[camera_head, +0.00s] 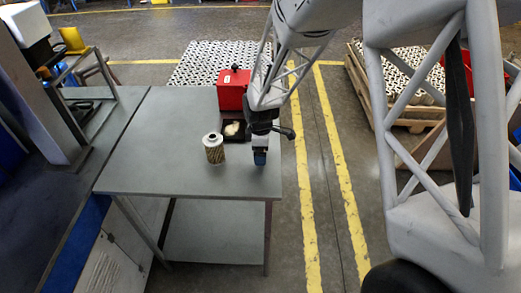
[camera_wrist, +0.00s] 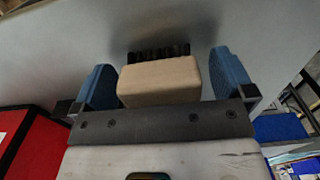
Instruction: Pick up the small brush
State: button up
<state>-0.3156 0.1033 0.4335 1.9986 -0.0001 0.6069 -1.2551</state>
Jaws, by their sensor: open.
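The small brush (camera_wrist: 160,80) shows in the wrist view, with a pale wooden block and a row of dark bristles on its far side. My gripper (camera_wrist: 164,82) is open, with its two blue fingers on either side of the brush. In the head view my gripper (camera_head: 260,157) is low over the right part of the grey table (camera_head: 150,150). The brush cannot be made out there and seems hidden by the gripper.
A filter cartridge (camera_head: 213,149) stands upright to the left of my gripper. Behind are a red box (camera_head: 232,90), also in the wrist view (camera_wrist: 30,145), and a dark tray (camera_head: 246,118) holding a pale item. The table's left part is clear.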

dwell(0.4)
jog(key=c, duration=1)
jog(key=shift+r, duration=0.15)
jog(key=shift+r, duration=1.5)
jog(key=shift+s+r, duration=0.2)
jog(key=shift+s, duration=0.05)
jog(key=s+d, duration=0.1)
jog(key=s, duration=0.4)
jog(key=s+d+r, duration=0.1)
jog(key=s+d, duration=0.1)
jog(key=s, duration=0.3)
jog(key=s+d, duration=0.1)
jog(key=s, duration=0.3)
jog(key=shift+s+d+r, duration=0.2)
jog(key=shift+s+d, duration=0.2)
